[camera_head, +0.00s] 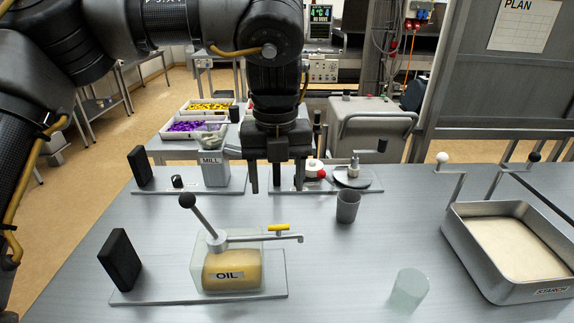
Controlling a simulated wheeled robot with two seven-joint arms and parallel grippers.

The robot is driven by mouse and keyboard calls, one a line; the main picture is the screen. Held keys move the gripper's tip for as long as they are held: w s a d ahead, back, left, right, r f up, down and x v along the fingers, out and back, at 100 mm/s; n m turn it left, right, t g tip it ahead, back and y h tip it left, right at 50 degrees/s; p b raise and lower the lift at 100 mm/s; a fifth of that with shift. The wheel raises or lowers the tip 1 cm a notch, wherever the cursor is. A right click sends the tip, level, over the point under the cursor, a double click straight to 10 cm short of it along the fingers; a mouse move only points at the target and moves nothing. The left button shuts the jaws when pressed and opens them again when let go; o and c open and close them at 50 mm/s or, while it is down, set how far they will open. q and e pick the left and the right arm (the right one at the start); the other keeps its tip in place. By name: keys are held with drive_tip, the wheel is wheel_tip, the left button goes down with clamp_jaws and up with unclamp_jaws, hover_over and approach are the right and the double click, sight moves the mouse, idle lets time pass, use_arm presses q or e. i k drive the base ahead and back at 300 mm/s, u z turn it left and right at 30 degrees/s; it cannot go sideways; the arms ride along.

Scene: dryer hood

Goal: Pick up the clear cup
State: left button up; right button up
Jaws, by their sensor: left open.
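The clear cup (410,291) is a pale, see-through tumbler on the grey table, at the front right of centre. It appears to stand upright, apart from other things. My left gripper (277,180) points down over the back middle of the table, above the oil station and left of a small grey cup (348,207). Its two fingers are apart with nothing between them. It is far from the clear cup, up and to the left of it in the picture. My right gripper is not in view.
An oil jar (232,272) with a pump lever stands front left beside a black block (120,260). A mill (214,170) is behind. A metal starch tray (480,262) with raised handles is at right. Table around the clear cup is free.

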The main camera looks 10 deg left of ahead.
sight(411, 286)
drive_tip(key=k, duration=1.5)
